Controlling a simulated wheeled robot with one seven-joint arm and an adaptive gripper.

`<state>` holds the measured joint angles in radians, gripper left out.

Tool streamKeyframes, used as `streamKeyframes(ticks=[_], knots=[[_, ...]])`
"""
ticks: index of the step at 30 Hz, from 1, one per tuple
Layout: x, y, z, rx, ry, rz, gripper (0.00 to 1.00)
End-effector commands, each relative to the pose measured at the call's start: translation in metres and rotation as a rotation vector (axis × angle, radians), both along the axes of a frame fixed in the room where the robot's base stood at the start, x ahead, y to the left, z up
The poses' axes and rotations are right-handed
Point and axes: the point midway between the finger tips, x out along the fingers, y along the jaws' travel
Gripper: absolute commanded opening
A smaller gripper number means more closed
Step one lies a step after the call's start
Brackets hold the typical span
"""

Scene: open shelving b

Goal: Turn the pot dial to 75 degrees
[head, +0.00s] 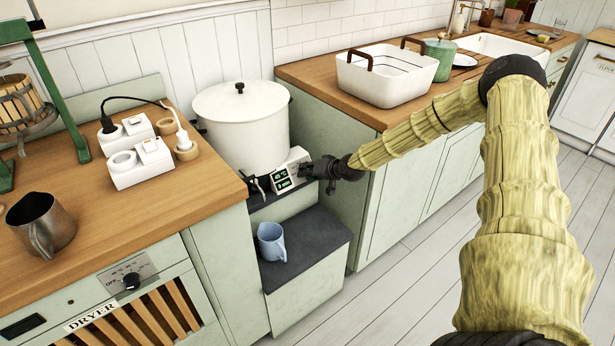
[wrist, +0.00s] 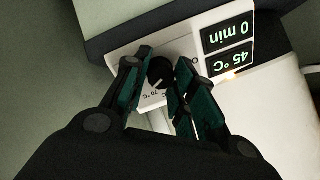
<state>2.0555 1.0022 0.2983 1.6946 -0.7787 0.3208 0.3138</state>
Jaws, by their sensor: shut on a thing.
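The white pot (head: 240,125) with a lid stands between the two counters. Its control box (head: 290,168) faces front, with a display (head: 282,180) that reads 45 °C and 0 min in the wrist view (wrist: 229,46). The black dial (wrist: 160,72) sits beside the display, with small temperature marks near it. My gripper (wrist: 161,80) is shut on the dial, one finger on each side of it. In the head view my gripper (head: 318,169) reaches the box from the right and hides the dial.
A blue jug (head: 271,241) stands on the dark step below the pot. A white basin (head: 385,77) sits on the right counter, under my arm's reach. The left counter holds a metal pitcher (head: 41,222) and white sockets (head: 139,160). The floor in front is clear.

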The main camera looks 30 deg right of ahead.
Motion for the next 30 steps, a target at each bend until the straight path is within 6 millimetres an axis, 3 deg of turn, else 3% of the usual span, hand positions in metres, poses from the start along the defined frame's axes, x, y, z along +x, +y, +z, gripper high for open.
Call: streamKeyframes(ticks=[12,30], knots=[[-0.0020,-0.0011,-0.0043,0.191,0.019,-0.136,0.02],[-0.0023,-0.0014,-0.0036,0.230,0.023,-0.164,0.02]])
